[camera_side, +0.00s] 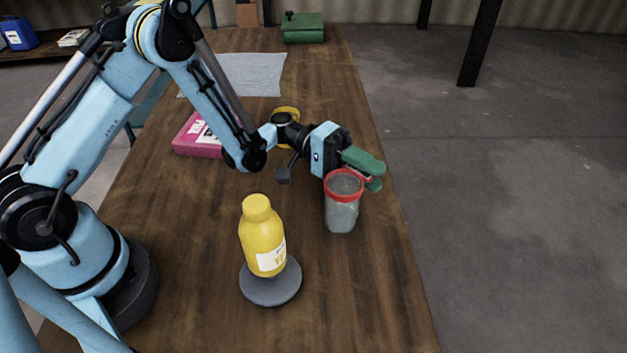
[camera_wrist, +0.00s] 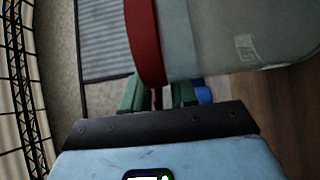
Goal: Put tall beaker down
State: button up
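The tall beaker (camera_side: 342,211) is clear grey with a red rim and stands roughly upright at the table's right side. I cannot tell whether its base touches the wood. My gripper (camera_side: 368,173) lies level at the beaker's rim, its green fingers partly behind it. In the wrist view the beaker (camera_wrist: 225,38) lies across the top, rim to the left, and hides the fingertips. The finger bases of my gripper (camera_wrist: 158,95) show a small gap with some red in it. Whether they grip the beaker is hidden.
A yellow bottle (camera_side: 262,238) stands on a grey disc (camera_side: 270,292) to the beaker's lower left. A pink box (camera_side: 196,138), a grey cloth (camera_side: 250,74) and a green box (camera_side: 303,29) lie farther back. The wooden table (camera_side: 375,300) is clear in front of the beaker.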

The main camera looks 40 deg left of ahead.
jog(key=shift+o, duration=0.2)
jog(key=shift+r, duration=0.1)
jog(key=shift+r, duration=0.1)
jog(key=a, duration=1.2)
notch_tip(320, 180, up, 4)
jog(key=d+n+t+y, duration=0.2)
jog(key=y, duration=0.3)
jog(key=s+a+r+m+t+y, duration=0.2)
jog(key=s+a+r+t+y, duration=0.1)
jog(key=s+a+y, duration=0.5)
jog(key=s+t+y, duration=0.1)
jog(key=s+y, duration=0.2)
jog(key=y, duration=0.2)
jog(key=shift+s+a+m, duration=0.3)
jog(key=shift+s+a, duration=0.1)
